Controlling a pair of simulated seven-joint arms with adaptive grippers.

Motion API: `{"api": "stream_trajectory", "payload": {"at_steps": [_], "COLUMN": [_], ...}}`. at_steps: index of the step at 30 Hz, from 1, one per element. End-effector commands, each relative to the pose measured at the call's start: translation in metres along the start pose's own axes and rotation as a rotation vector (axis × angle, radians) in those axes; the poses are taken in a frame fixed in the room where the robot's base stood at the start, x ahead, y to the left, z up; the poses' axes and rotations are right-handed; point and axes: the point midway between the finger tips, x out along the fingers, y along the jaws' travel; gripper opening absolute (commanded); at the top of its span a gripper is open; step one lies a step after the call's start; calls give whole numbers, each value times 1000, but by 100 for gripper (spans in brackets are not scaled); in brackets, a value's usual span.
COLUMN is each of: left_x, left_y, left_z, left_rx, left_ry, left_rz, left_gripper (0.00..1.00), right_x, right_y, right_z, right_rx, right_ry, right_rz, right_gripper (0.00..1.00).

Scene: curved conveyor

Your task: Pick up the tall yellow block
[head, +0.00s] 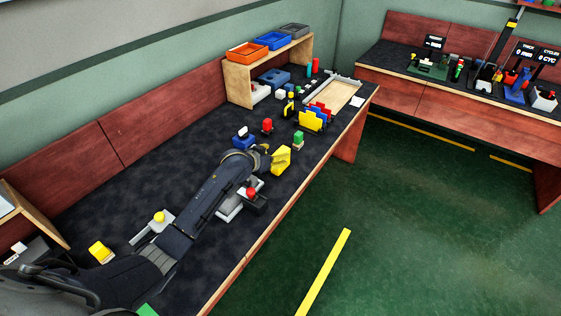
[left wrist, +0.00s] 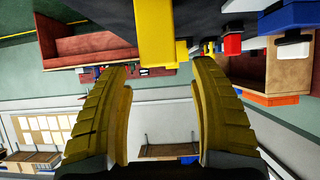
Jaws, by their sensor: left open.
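A tall yellow block (head: 281,160) stands on the dark bench near its front edge. It also shows in the left wrist view (left wrist: 156,36), at the top middle, in line with the gap between the fingers. My left gripper (head: 266,153) is just to the left of the block in the head view, low over the bench. Its fingers are spread apart in the left wrist view (left wrist: 158,75), with nothing seen held between them. I cannot tell whether a finger touches the block. My right gripper is not in view.
A green block (head: 298,138) and a rack of coloured plates (head: 313,120) stand beyond the yellow block. A red-topped piece (head: 267,125) and a blue piece (head: 243,141) stand behind the gripper. A red-knobbed device (head: 252,194) is close to my arm. A wooden shelf (head: 237,90) holds bins.

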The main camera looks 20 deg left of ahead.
Motion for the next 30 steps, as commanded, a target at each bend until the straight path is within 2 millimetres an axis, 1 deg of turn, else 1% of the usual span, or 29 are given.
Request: {"api": "stream_trajectory", "payload": {"at_steps": [9,12,18,25,30], "left_x": [34,41,48,48,48], "left_y": [1,0,0,0,0], "left_z": [0,0,1,0,0], "left_rx": [-1,-2,0,0,0], "left_ry": [-2,-1,-1,-1,-1], "left_rz": [1,1,0,0,0], "left_gripper": [62,62,62,63,43], "right_x": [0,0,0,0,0], "right_y": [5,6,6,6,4], "right_z": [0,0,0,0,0], "right_rx": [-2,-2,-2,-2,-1], "right_ry": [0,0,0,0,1], "right_rz": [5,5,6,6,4], "right_gripper": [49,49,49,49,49]}}
